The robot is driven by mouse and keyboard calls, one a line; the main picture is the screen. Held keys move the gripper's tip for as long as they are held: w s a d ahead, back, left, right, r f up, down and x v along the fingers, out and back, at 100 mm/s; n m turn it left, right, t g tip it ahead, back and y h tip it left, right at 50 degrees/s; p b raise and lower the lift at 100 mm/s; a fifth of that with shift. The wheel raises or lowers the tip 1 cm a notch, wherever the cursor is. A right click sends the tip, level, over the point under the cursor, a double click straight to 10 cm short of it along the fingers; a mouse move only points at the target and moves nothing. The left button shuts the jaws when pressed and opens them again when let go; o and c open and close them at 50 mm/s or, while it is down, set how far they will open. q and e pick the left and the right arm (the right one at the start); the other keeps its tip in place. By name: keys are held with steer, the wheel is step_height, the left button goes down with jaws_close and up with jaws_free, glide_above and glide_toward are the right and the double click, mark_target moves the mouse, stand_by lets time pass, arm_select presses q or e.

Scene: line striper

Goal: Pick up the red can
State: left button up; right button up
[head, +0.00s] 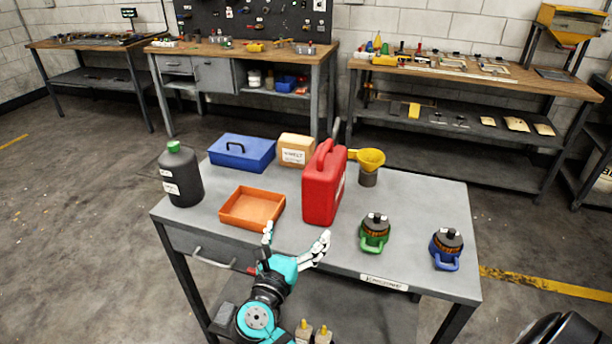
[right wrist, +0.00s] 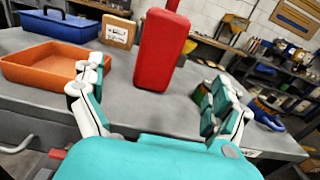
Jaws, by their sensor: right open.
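The red can (head: 322,188) stands upright on the grey table (head: 420,205), near its middle, with its handle on top. It also shows in the right wrist view (right wrist: 162,52), straight ahead between my fingers and beyond them. My right gripper (head: 296,240) is open and empty at the table's front edge, in front of the can and apart from it. In the right wrist view the two fingers (right wrist: 160,95) are spread wide. My left gripper is in neither view.
An orange tray (head: 253,207) lies left of the can, and a dark bottle (head: 181,175) stands further left. A blue toolbox (head: 242,152) and cardboard box (head: 296,150) are behind. A yellow funnel (head: 371,158) is behind right. Green (head: 374,233) and blue (head: 446,249) handled items stand right.

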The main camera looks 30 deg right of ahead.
mark_target(315, 197)
steer(key=p+x, duration=0.2)
steer(key=x, duration=0.8)
steer(key=shift+w+d+r, duration=0.1)
steer(key=shift+x, duration=0.8)
steer(key=p+x, duration=0.1)
steer(key=x, duration=0.3)
steer(key=shift+w+d, duration=0.1)
steer(key=shift+d, duration=0.2)
steer(key=shift+w+d+f, duration=0.1)
steer(key=shift+d+f, duration=0.05)
steer(key=shift+f, duration=0.1)
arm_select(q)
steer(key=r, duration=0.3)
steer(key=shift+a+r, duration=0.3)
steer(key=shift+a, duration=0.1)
arm_select(e)
steer(key=c, duration=1.5)
steer(key=shift+o, duration=0.2)
steer(key=shift+r, duration=0.35)
steer(key=shift+w, duration=0.1)
